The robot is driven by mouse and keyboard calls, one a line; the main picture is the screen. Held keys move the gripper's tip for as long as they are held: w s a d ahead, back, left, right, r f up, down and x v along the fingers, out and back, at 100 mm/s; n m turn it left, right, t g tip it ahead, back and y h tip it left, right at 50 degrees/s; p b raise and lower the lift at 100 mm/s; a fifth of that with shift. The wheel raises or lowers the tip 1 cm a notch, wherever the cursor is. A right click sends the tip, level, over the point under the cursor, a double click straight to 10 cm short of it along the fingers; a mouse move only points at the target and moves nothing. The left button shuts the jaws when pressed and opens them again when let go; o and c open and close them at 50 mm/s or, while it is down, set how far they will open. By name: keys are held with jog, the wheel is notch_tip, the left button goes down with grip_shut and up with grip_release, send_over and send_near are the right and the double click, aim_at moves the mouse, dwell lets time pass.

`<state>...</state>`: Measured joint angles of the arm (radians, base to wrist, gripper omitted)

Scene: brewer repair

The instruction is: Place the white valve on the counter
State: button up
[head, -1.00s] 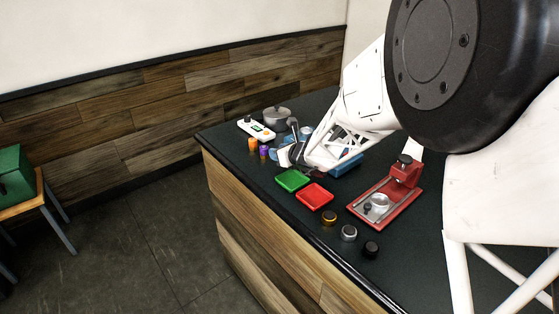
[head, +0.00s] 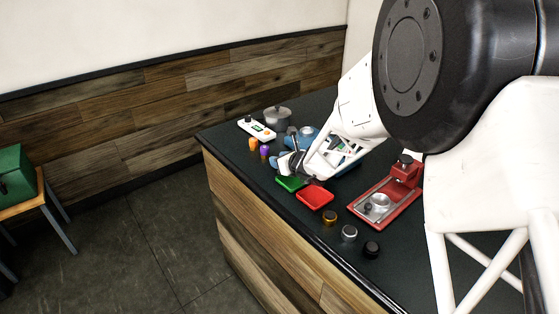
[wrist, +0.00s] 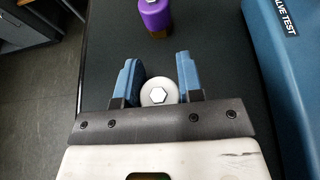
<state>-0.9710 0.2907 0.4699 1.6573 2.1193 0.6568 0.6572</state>
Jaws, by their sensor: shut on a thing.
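The white valve (wrist: 146,97) is round with a hexagonal centre. It sits between the blue fingers of my gripper (wrist: 157,68) in the wrist view, and the gripper is shut on it. In the head view my gripper (head: 282,164) is low over the dark counter (head: 291,236), beside the back edge of the green tray.
A purple-topped cylinder (wrist: 155,16) and an orange one (head: 253,144) stand nearby. A green tray (head: 289,185), a red tray (head: 315,196), a red fixture (head: 391,199) and several knobs lie to the right. A blue box (wrist: 292,70) marked "VALVE TEST" is close by.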

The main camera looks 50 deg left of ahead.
jog(key=o, duration=1)
jog(key=shift+f, duration=0.1)
jog(key=shift+v, duration=6.05)
